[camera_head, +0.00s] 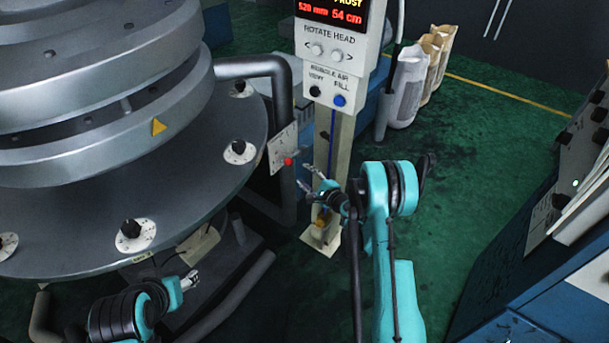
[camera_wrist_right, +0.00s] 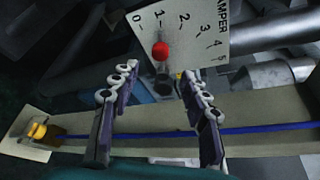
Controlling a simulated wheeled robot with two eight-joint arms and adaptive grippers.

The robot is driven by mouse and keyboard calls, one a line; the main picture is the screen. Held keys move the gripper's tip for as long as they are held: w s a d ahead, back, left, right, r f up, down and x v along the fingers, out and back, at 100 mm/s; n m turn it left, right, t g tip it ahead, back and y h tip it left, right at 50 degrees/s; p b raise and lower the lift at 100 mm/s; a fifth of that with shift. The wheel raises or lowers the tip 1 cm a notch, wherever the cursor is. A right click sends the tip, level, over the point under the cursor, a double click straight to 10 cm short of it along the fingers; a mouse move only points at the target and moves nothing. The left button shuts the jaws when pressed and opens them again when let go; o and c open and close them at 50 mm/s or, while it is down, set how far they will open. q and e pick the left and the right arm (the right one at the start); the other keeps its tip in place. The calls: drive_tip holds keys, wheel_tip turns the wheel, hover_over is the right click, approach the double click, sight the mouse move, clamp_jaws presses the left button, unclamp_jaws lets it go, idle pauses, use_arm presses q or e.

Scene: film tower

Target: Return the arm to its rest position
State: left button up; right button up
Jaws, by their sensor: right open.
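My right arm reaches up from the bottom centre in the head view. Its gripper (camera_head: 318,187) hangs in front of the lower post of the control panel, close to the damper plate (camera_head: 283,147) with its red-tipped lever (camera_head: 288,161). In the right wrist view the two fingers of this gripper (camera_wrist_right: 160,92) are spread with nothing between them. The red knob (camera_wrist_right: 160,50) shows beyond them, near the 1 of the damper scale (camera_wrist_right: 195,35), apart from the fingers. My left gripper (camera_head: 190,279) is low at the left, below the tower's round flange; its jaws are too small to judge.
The large grey tower (camera_head: 110,220) with black knobs fills the left. The control post (camera_head: 330,75) has a red display and buttons. A bent pipe (camera_head: 284,100) runs beside the damper plate. A blue cabinet (camera_head: 520,270) stands at right. Green floor (camera_head: 470,170) is open between.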

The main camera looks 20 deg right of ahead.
drive_tip(key=shift+r, duration=0.1)
drive_tip(key=s+a+r+n+g, duration=0.2)
drive_tip(key=s+a+r+n, duration=0.1)
drive_tip(key=s+r+n, duration=0.4)
drive_tip(key=s+a+r+n+g, duration=0.2)
drive_tip(key=s+a+r+n, duration=0.25)
drive_tip(key=r, duration=0.45)
drive_tip(key=s+d+n+g+h, duration=0.1)
drive_tip(key=s+n, duration=0.3)
drive_tip(key=s, duration=0.9)
drive_tip(key=s+d+r+n+g+h, duration=0.1)
drive_tip(key=s+n+h, duration=0.3)
drive_tip(key=s, duration=0.9)
drive_tip(key=shift+d+r+n+g, duration=0.25)
drive_tip(key=shift+d+n+g, duration=0.2)
drive_tip(key=shift+d+g, duration=0.35)
drive_tip(key=shift+a, duration=0.15)
idle(2.2)
